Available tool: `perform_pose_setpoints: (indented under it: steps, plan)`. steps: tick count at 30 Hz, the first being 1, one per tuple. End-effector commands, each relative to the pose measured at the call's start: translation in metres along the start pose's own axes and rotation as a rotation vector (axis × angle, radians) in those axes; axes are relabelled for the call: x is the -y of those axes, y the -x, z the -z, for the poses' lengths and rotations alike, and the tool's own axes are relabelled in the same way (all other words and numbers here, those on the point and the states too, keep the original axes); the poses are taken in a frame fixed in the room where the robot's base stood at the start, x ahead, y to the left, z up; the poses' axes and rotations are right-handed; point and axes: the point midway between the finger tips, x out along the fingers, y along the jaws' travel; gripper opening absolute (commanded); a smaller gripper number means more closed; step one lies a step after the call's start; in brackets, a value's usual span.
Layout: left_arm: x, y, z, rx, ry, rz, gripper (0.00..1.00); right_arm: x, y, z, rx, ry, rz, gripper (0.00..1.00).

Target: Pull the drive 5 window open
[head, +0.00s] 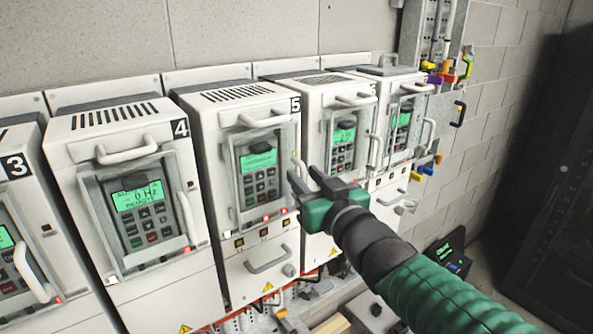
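Drive 5 (210,130) is a white cabinet marked 5 near the middle of the head view. Its window (237,190) has a grey frame over a green-lit display and keypad, and looks shut. The window's upright white handle (299,164) is at its right edge, partly hidden by my gripper. My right gripper (304,177) has dark fingers and a green body. Its fingers are apart, with the handle's visible part between or just behind their tips. I cannot tell whether they touch it. My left gripper is not in view.
Drive 4 (80,150) stands to the left with its own window and handles, drive 3 (15,145) beyond it. Further drives (312,120) stand close on the right. A grey drawer-type handle (268,262) juts out below drive 5. Cables and boxes lie beneath the row.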

Motion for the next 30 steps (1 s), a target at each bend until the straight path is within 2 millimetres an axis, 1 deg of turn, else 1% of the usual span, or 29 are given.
perform_pose_setpoints:
  steps: [4, 9, 12, 30]
  plan:
    - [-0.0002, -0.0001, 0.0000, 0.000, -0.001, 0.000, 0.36, 0.0044, 0.0003, 0.0019, -0.001, 0.003, 0.000, 0.33]
    - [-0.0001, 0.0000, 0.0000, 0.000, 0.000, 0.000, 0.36, 0.0057, -0.0007, 0.0029, -0.002, 0.004, -0.002, 0.10]
    - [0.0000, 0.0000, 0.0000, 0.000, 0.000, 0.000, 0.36, 0.0051, -0.0022, 0.0025, -0.001, 0.003, -0.003, 0.00]
    - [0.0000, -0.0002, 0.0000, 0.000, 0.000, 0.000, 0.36, 0.0039, -0.0032, -0.0005, 0.004, 0.003, -0.003, 0.00]
